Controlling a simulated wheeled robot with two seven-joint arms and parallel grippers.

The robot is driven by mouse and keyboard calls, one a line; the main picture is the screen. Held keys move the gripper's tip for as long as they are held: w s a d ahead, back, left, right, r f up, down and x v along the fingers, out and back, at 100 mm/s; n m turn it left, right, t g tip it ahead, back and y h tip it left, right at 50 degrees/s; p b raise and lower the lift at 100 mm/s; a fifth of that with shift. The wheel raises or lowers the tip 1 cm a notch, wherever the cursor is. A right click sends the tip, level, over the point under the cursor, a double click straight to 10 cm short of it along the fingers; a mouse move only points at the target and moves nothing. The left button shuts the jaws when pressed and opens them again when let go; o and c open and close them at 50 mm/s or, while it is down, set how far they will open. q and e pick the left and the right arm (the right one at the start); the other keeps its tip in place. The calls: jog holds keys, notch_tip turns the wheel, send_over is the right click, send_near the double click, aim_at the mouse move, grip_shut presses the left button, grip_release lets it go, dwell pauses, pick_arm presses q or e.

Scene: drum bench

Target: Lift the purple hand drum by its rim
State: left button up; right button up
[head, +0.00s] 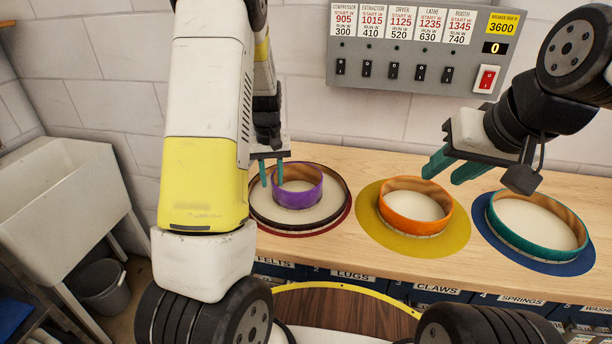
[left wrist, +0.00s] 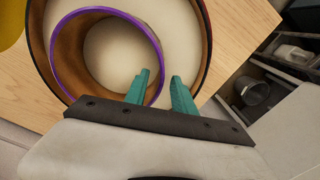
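The purple hand drum (head: 299,187) is a short open ring with a purple outside and a tan inside. My right gripper (head: 452,166) is open and empty, above and behind the orange drum (head: 415,203).
A teal drum (head: 537,223) stands on a blue mat (head: 574,264) at the right; the orange drum is on a yellow mat (head: 378,230). A switch panel (head: 410,50) is on the back wall. A sink (head: 70,190) and a bucket (head: 103,287) are left of the bench.

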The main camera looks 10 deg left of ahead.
pick_arm(q)
notch_tip(320, 180, down, 4)
jog(key=shift+r, duration=0.25)
jog(key=shift+c, duration=0.2)
grip_shut()
dwell(1.1)
